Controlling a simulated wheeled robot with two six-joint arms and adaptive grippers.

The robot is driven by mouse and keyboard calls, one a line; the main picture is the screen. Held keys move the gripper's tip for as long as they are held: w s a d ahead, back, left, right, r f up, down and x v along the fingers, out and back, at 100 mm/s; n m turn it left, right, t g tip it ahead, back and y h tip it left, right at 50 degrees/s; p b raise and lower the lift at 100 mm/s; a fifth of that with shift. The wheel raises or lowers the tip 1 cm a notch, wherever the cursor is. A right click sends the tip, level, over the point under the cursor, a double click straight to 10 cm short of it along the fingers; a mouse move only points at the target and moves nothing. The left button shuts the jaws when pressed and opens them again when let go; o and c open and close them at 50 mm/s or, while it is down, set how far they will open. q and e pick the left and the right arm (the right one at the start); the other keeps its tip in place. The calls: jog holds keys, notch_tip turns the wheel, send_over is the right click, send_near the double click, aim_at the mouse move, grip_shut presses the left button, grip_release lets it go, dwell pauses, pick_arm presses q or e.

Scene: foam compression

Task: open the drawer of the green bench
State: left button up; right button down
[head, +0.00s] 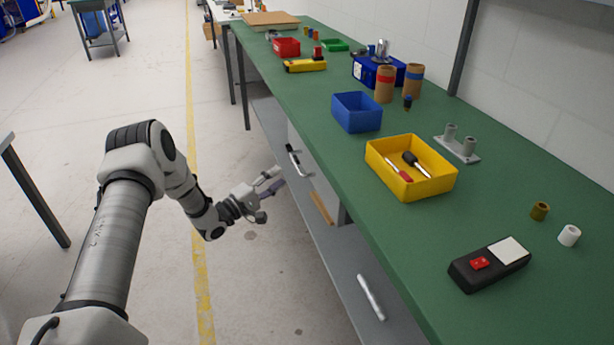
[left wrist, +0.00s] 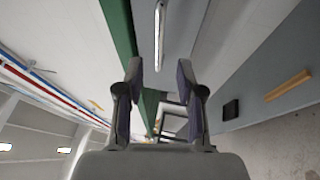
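The green bench (head: 345,180) runs along the right in the head view. Under its edge is a pale drawer front (head: 301,150) with a bar handle (head: 293,157), light with dark ends. My left gripper (head: 274,180) is just short of the handle, in front of and below it in the picture, and apart from it. In the left wrist view its two fingers (left wrist: 161,75) are spread with nothing between them. The handle (left wrist: 159,35) shows there beyond the fingertips, roughly in line with the gap. The drawer looks shut. My right gripper is not in view.
On the bench stand a yellow bin (head: 440,183) with tools, a blue bin (head: 357,125) and a black device (head: 489,265). A grey lower shelf (head: 340,255) below holds a wooden bar (head: 321,208) and a white rod (head: 371,297). The floor (head: 255,290) in front is clear.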

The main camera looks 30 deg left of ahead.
aim_at(296, 163)
pick_arm(q)
jog(key=x, duration=0.7)
jog(key=shift+w+d+r, duration=0.1)
jog(key=shift+w+d, duration=0.05)
jog(key=shift+w, duration=0.15)
grip_shut()
